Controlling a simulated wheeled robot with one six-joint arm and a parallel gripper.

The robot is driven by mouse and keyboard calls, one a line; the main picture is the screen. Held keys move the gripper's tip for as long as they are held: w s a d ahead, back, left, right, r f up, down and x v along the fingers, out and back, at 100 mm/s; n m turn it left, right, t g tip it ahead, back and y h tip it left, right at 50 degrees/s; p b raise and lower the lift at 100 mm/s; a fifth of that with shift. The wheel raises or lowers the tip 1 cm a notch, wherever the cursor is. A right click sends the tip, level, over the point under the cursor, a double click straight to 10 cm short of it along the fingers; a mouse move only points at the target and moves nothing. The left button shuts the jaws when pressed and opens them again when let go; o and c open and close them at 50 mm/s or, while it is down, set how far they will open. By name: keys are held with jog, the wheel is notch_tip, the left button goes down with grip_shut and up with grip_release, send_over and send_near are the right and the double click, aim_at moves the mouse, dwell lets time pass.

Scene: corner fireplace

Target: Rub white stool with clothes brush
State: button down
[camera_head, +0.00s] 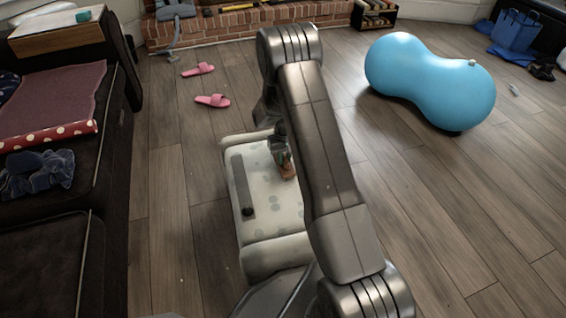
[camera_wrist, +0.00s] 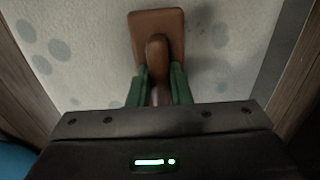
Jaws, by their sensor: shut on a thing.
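The white stool (camera_head: 262,222) stands on the floor below my arm, with a pale, grey-spotted top. The top also fills much of the wrist view (camera_wrist: 85,70). The clothes brush (camera_wrist: 158,22) is brown, with a flat rectangular head and a rounded handle; in the head view it shows small (camera_head: 288,173) over the stool's right side. My gripper (camera_wrist: 160,72) has green fingers shut on the brush handle. The brush head is at the stool top, but I cannot tell whether it touches. My arm hides part of the stool's right side.
A dark grey strip (camera_head: 238,175) runs along the stool's left side. A blue peanut-shaped ball (camera_head: 430,82) lies to the right. Pink slippers (camera_head: 212,101) lie behind the stool. A dark sofa (camera_head: 112,140) stands at left. The floor at right is mostly clear.

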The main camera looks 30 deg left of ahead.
jog(key=shift+w+a, duration=0.25)
jog(key=shift+w, duration=0.45)
jog(key=shift+w+a, duration=0.3)
jog(key=shift+w, duration=0.45)
jog(key=shift+w+a, duration=0.25)
jog(key=shift+w, duration=0.45)
jog(key=shift+r+p, duration=1.45)
jog(key=shift+r, duration=1.55)
notch_tip(320, 180, up, 3)
jog(key=shift+p, duration=0.85)
jog(key=shift+d, duration=0.1)
